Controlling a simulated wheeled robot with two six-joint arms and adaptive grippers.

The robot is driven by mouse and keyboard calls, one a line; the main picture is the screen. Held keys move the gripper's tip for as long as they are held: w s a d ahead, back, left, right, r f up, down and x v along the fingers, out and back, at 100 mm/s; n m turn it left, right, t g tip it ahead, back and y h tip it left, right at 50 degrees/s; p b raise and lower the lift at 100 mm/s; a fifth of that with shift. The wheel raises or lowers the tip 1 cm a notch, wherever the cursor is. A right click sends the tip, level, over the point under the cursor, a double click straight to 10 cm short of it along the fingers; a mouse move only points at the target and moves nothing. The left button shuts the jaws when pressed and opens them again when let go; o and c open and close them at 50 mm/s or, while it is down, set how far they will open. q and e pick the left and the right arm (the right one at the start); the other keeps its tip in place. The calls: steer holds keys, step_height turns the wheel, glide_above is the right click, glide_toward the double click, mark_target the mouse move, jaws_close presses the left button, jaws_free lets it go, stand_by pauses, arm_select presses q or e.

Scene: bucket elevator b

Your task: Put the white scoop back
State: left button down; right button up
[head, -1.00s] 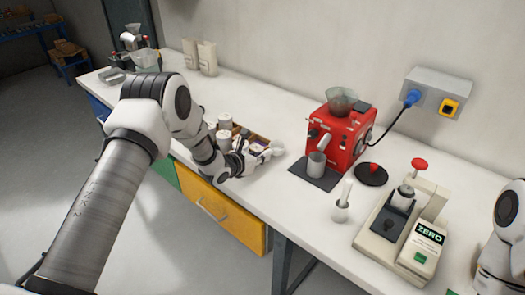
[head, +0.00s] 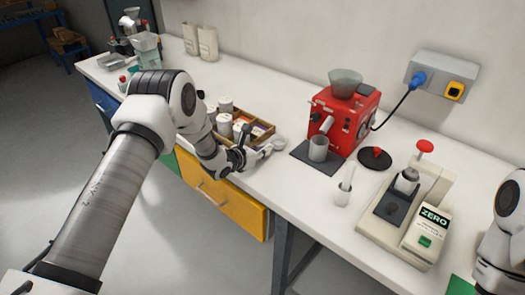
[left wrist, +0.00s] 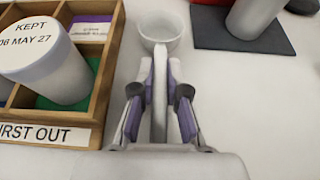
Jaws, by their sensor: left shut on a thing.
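The white scoop shows in the left wrist view, with its round cup (left wrist: 160,31) pointing away from me and its handle running back between my fingers. My left gripper (left wrist: 160,98) is shut on that handle. In the head view the scoop's cup (head: 279,142) shows just beyond my left gripper (head: 255,155), over the counter to the right of a wooden tray (head: 272,131). I cannot tell whether the scoop touches the counter. My right gripper is out of view.
The tray's compartments hold several white-lidded jars (left wrist: 40,50). A red machine (head: 340,120) stands behind, with a grey cup (head: 318,149) on a dark mat (head: 300,152). A small white pot (head: 343,195) and a beige ZERO device (head: 408,222) stand to the right.

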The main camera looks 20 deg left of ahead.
arm_select(q)
steer(key=shift+f+b, duration=0.3)
steer(key=shift+f, duration=0.1)
steer(key=c, duration=1.1)
jaws_free()
steer(key=shift+r, duration=0.15)
step_height(320, 180, up, 10)
steer(key=shift+f, duration=0.1)
